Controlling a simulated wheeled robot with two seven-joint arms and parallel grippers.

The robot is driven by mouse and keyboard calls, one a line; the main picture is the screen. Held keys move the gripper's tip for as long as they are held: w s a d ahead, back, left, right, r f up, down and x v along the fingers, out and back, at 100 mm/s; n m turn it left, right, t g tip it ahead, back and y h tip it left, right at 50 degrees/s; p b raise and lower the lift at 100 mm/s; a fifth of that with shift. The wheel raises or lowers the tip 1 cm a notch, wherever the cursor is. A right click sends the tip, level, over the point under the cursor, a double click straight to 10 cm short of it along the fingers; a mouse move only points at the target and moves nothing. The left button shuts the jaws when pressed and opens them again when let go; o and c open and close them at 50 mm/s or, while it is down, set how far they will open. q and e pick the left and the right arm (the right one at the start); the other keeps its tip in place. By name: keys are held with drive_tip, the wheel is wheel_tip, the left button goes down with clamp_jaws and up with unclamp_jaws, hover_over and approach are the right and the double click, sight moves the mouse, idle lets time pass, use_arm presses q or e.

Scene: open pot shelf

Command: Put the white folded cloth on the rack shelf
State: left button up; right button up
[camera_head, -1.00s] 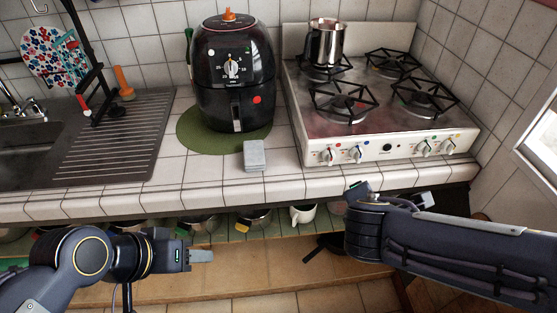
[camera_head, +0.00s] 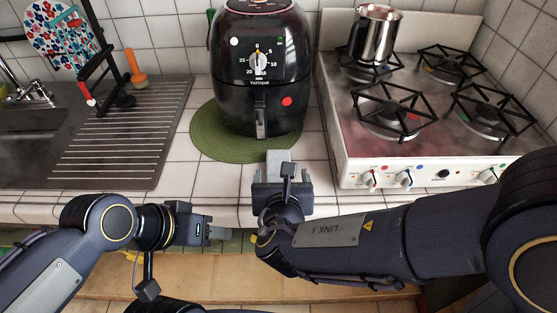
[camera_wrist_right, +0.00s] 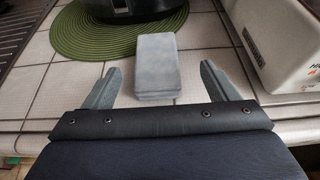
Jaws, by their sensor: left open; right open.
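The folded cloth, a pale grey-white block, lies on the tiled counter in front of the black cooker. In the head view the cloth (camera_head: 278,157) is partly hidden behind my right gripper (camera_head: 281,178). In the right wrist view the cloth (camera_wrist_right: 158,65) lies ahead of and between the spread fingers of my right gripper (camera_wrist_right: 160,76), with a gap on both sides. My right gripper is open and empty. My left gripper (camera_head: 221,233) is open and empty, in front of the counter edge at lower left. A wooden shelf board (camera_head: 340,286) shows under the counter, mostly hidden by my arms.
The black cooker (camera_head: 260,75) stands on a green round mat (camera_head: 212,140) behind the cloth. A gas stove (camera_head: 425,135) with a metal pot (camera_head: 374,35) is at right. A ribbed drainer (camera_head: 115,145) is at left. Bare tiles lie left of the cloth.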

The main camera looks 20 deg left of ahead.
sight(279, 165)
drive_tip(key=x, duration=0.4)
drive_tip(key=p+x, duration=0.1)
drive_tip(key=x, duration=0.1)
drive_tip(key=shift+w+a, duration=0.2)
drive_tip(key=shift+a, duration=0.15)
drive_tip(key=c, duration=1.1)
